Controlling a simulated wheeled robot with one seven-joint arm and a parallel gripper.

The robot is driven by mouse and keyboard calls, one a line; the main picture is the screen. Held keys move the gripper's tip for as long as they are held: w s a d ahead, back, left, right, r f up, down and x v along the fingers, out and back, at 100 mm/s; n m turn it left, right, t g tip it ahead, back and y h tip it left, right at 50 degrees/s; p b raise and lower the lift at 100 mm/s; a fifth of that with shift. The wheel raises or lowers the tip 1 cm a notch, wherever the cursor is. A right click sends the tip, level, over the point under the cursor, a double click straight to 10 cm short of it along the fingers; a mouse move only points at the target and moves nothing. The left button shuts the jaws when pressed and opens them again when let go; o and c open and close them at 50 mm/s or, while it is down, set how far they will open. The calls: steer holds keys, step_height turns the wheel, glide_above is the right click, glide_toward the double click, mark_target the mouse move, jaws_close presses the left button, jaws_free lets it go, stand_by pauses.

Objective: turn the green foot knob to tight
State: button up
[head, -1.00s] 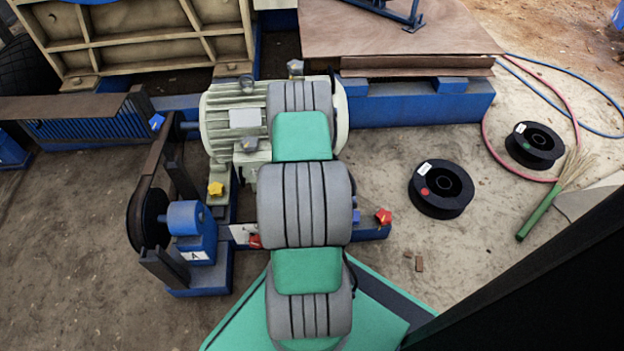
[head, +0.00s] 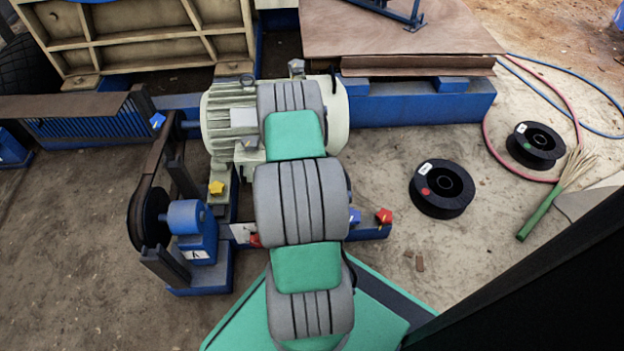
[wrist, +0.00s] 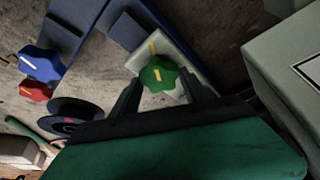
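The green foot knob (wrist: 158,73) shows in the wrist view, a lobed knob with a yellow mark on top. It sits by a pale foot plate (wrist: 172,50) that bears another yellow mark just above the knob. My gripper (wrist: 162,88) is open, with one dark finger on each side of the knob. A small gap seems to show on both sides; I cannot tell whether either finger touches. In the head view my arm hides the green knob and my gripper.
The motor (head: 228,120) stands beneath my arm. A blue knob (wrist: 41,63) and a red knob (wrist: 35,90) sit at left in the wrist view. A yellow knob (head: 216,188) stands by the belt side. Black spools (head: 441,189) lie on the floor at right.

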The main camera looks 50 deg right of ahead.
steer(key=o, duration=0.3)
steer(key=shift+o, duration=0.2)
steer(key=p+v, duration=0.4)
steer(key=v, duration=0.3)
steer(key=shift+r, duration=0.35)
steer(key=shift+a, duration=0.1)
